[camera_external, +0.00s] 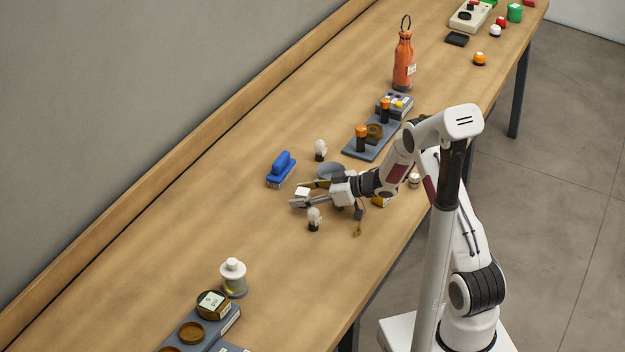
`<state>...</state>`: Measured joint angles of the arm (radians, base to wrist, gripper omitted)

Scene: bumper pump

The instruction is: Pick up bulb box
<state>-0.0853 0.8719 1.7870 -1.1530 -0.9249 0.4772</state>
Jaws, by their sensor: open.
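A small white box (303,191), which looks like the bulb box, sits on the wooden table (190,225) left of centre. My gripper (301,196) is low over the table, with its fingers pointing left. The fingers are open, one on each side of the white box. I cannot tell whether either finger touches it. The box's lower part is partly hidden by the near finger.
White bulbs with dark bases stand behind (320,150) and in front (313,218) of my gripper. A blue brush (281,168) lies to its left. A grey tray (358,151) and an orange bottle (403,62) stand farther back. The table's middle left is clear.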

